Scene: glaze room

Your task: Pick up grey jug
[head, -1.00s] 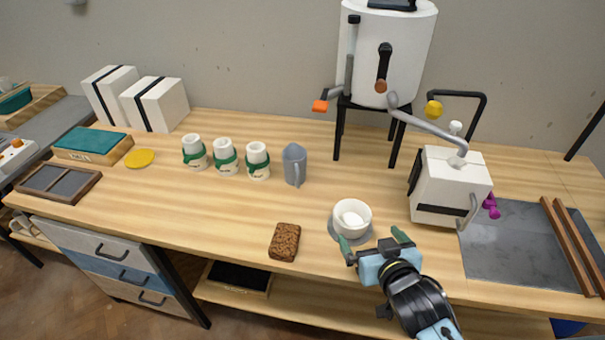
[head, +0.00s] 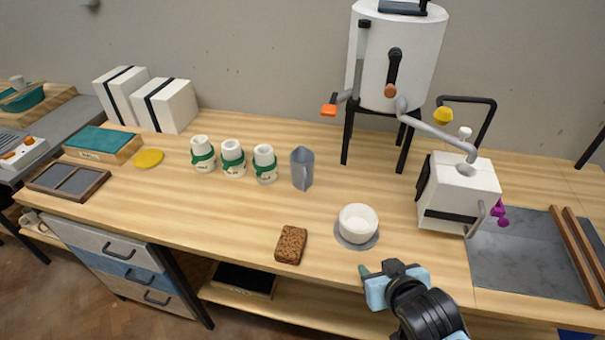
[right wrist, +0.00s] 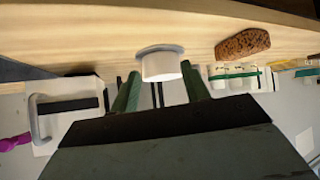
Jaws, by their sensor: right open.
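The grey jug (head: 302,168) stands upright on the wooden table, just right of several white bottles with green bands. My right gripper (head: 377,270) is at the table's front edge, in front of the white bowl and well short of the jug. It is open, and nothing shows held in it. In the right wrist view its two green fingers (right wrist: 158,92) stand apart, with the white bowl (right wrist: 160,66) seen between them. I cannot make out the jug in that view. My left gripper is not in view.
The white bowl (head: 358,221) sits on a grey disc. A brown sponge (head: 291,245) lies near the front edge. Bottles (head: 233,158) line up left of the jug. A white tank (head: 398,60) on black legs stands behind right; a white box machine (head: 458,192) is further right.

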